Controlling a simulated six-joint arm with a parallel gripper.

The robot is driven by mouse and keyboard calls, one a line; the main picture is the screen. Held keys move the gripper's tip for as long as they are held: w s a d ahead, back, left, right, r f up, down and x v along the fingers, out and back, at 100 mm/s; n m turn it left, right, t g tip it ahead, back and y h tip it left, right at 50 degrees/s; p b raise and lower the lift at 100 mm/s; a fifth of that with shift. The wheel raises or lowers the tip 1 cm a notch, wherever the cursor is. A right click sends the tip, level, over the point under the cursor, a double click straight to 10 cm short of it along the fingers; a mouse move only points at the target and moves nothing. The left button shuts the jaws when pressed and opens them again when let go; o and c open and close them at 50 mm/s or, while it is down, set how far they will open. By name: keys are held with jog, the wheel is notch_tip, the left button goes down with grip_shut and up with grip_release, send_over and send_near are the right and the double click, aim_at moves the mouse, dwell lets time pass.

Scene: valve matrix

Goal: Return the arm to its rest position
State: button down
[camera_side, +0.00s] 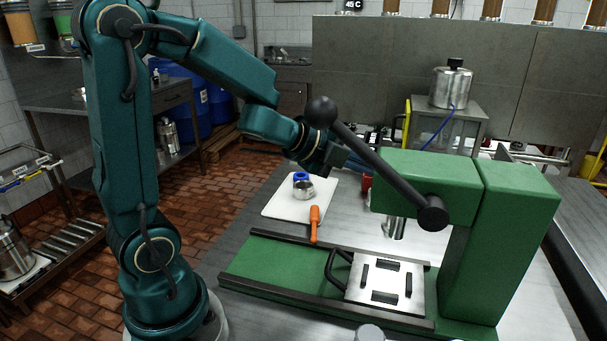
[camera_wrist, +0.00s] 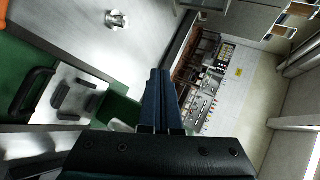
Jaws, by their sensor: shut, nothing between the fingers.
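My gripper (camera_side: 345,160) is at the end of my teal arm, in the air behind the black lever (camera_side: 372,158) of the green press (camera_side: 520,205) in the side view. The lever partly hides it, and I cannot tell whether they touch. In the wrist view my gripper's two dark blue fingers (camera_wrist: 160,75) are closed together with nothing between them. The arm is bent, with its forearm sloping down to the right toward the press.
A metal plate (camera_side: 385,285) with a black handle sits on the press's green base. A steel pot (camera_side: 450,85) stands behind. Open air lies above the board.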

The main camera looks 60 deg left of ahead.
jog(key=s+a+r+n+y, duration=0.2)
jog(key=s+r+n+y, duration=0.15)
jog(key=n, duration=0.35)
jog(key=s+d+f+n+g+h, duration=0.1)
jog(key=s+d+f+n+g, duration=0.1)
jog(key=s, duration=0.6)
jog(key=s+d+f+n+g+h, duration=0.2)
jog(key=s+d+f+n+g, duration=0.1)
jog(key=s+d+n, duration=0.4)
jog(key=shift+s+d+n+g, duration=0.15)
jog(key=shift+s+n+g, duration=0.5)
jog(key=shift+n, duration=0.35)
jog(key=shift+w, duration=0.1)
